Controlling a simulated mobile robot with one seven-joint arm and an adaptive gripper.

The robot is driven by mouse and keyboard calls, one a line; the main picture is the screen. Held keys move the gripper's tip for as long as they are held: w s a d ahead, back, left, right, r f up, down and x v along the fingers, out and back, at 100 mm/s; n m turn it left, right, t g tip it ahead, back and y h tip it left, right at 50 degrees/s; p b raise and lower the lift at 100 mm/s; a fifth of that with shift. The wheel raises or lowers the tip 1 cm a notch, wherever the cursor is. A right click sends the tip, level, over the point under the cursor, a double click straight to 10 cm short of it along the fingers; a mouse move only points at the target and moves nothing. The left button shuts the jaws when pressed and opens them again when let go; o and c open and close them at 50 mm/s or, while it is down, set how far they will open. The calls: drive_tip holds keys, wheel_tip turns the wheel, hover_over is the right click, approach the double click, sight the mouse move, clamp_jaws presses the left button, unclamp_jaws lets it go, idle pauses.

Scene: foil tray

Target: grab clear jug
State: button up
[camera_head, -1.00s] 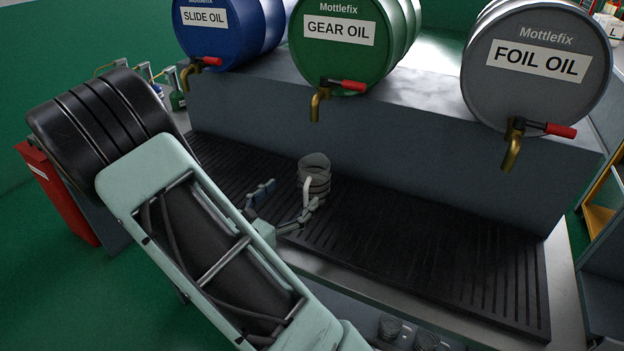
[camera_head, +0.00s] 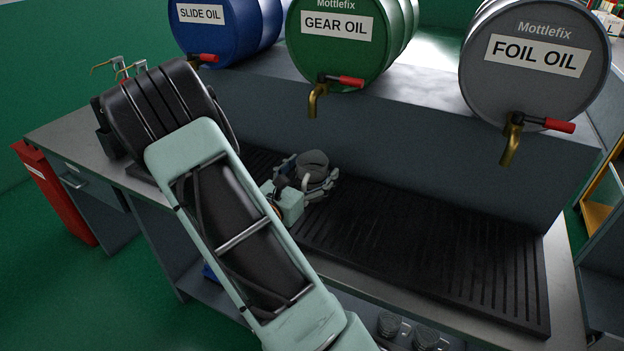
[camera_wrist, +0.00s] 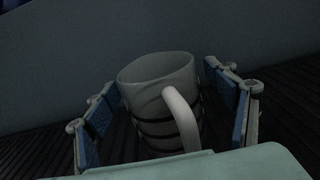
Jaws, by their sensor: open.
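The clear jug (camera_head: 313,163) stands upright on the black ribbed drip tray (camera_head: 400,250), below and in front of the green gear oil drum. In the wrist view the jug (camera_wrist: 158,95) is see-through grey with dark bands and a pale handle (camera_wrist: 181,117) turned toward the camera. My gripper (camera_head: 309,180) is open around the jug, with one blue-padded finger (camera_wrist: 100,122) on its left and the other (camera_wrist: 226,100) on its right. A gap shows on the left; the right finger is close to the wall, and I cannot tell whether it touches. The jug's base is hidden.
Brass taps with red handles hang over the tray from the blue (camera_head: 221,25), green (camera_head: 338,40) and grey (camera_head: 535,60) drums. A dark upright wall (camera_head: 430,145) stands behind the tray. Dark round items (camera_head: 426,337) sit lower at the front.

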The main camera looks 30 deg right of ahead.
drive_tip(key=c, duration=1.3)
drive_tip(key=shift+c, duration=0.3)
drive_tip(key=shift+r, duration=0.15)
